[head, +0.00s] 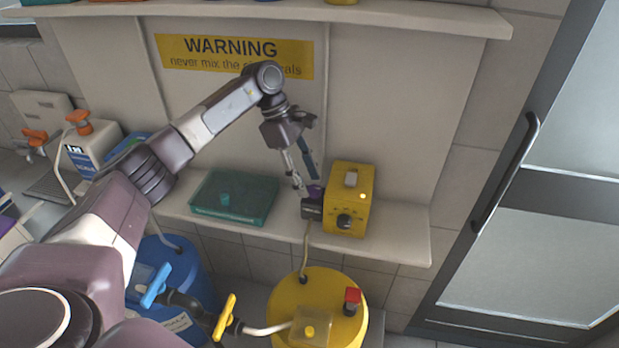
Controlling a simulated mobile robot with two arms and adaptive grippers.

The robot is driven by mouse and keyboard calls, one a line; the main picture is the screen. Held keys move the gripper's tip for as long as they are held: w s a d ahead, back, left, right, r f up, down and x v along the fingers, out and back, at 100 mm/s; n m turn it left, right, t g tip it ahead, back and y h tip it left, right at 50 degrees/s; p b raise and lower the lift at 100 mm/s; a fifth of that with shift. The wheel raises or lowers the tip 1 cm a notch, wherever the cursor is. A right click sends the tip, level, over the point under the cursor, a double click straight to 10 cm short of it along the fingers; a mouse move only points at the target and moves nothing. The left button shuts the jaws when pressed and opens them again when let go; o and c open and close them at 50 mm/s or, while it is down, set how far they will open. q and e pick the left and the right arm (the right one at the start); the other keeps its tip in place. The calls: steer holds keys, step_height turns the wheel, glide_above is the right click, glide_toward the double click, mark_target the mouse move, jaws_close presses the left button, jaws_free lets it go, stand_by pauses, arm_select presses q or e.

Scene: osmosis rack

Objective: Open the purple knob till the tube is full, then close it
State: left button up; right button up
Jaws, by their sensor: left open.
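My left gripper (306,181) reaches down from above with its fingers open, just above a small dark block. A bit of the purple knob (316,190) shows at the fingertips, on top of the dark block (312,210). The fingers partly hide the knob, and I cannot tell whether they touch it. The block sits against the left side of a yellow box (349,198) on the shelf. A beige tube (306,245) runs from below the block to the yellow drum (320,300). I cannot see how full the tube is. My right gripper is not in view.
A green tray (235,196) lies on the shelf left of the block. A blue drum (185,270) and yellow valve handle (225,317) are below. White containers with orange taps (78,122) stand at left. A warning sign (235,55) is behind my arm. A door (540,200) is at right.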

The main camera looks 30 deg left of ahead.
arm_select(q)
steer(key=shift+w+d+f, duration=0.2)
steer(key=shift+d+f, duration=0.05)
steer(key=shift+f, duration=0.3)
steer(key=shift+w+d+f, duration=0.1)
steer(key=shift+w+f, duration=0.05)
steer(key=shift+f, duration=0.25)
steer(key=shift+c, duration=0.7)
steer(key=c, duration=0.5)
jaws_close()
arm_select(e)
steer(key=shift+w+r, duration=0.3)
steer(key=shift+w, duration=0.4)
